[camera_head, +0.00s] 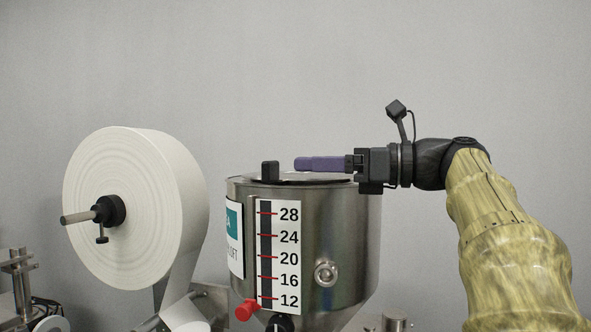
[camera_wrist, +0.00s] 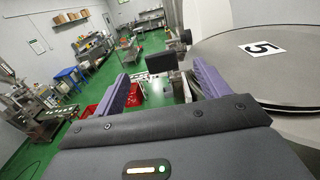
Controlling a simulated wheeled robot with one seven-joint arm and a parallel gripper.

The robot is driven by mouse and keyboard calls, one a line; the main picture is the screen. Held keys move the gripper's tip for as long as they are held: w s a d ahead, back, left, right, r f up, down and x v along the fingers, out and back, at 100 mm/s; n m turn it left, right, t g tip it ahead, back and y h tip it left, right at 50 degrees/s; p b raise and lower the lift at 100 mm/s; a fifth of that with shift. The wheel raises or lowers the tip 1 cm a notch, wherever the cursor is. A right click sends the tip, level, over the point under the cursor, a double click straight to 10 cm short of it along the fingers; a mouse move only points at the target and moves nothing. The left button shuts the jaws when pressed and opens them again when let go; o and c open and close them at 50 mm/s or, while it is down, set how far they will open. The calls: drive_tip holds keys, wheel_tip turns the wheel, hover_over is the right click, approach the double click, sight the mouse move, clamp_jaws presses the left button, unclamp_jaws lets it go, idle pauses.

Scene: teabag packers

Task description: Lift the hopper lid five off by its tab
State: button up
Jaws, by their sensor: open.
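The hopper lid five (camera_wrist: 228,58) is a round grey plate marked with a black 5 on a white label. In the head view it shows as a thin edge (camera_head: 325,180) on top of the steel hopper (camera_head: 345,225). Its black block-shaped tab (camera_head: 270,171) stands up at the left part of the lid; it also shows in the wrist view (camera_wrist: 160,62). My gripper (camera_head: 298,163) lies level just above the lid, its purple fingers pointing left toward the tab. In the wrist view the fingers (camera_wrist: 160,74) are open, with the tab ahead between them. The fingertips look short of the tab.
A large white paper roll (camera_head: 125,210) on a spindle stands left of the hopper. The hopper has a number scale (camera_head: 288,250) and a red knob (camera_head: 246,310). Machines and red crates (camera_wrist: 135,95) stand on the green floor beyond.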

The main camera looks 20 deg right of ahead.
sight(275, 162)
drive_tip(key=x, duration=0.3)
drive_tip(key=shift+w+a+p, duration=0.15)
drive_tip(key=shift+p, duration=0.25)
drive_tip(key=p+x, duration=0.3)
drive_tip(key=x, duration=0.1)
drive_tip(key=shift+w+a+r, duration=0.15)
drive_tip(key=shift+a+r, duration=0.05)
drive_tip(key=shift+w+a+f, duration=0.15)
drive_tip(key=shift+w+a, duration=0.05)
drive_tip(key=shift+a, duration=0.05)
drive_tip(key=c, duration=1.4)
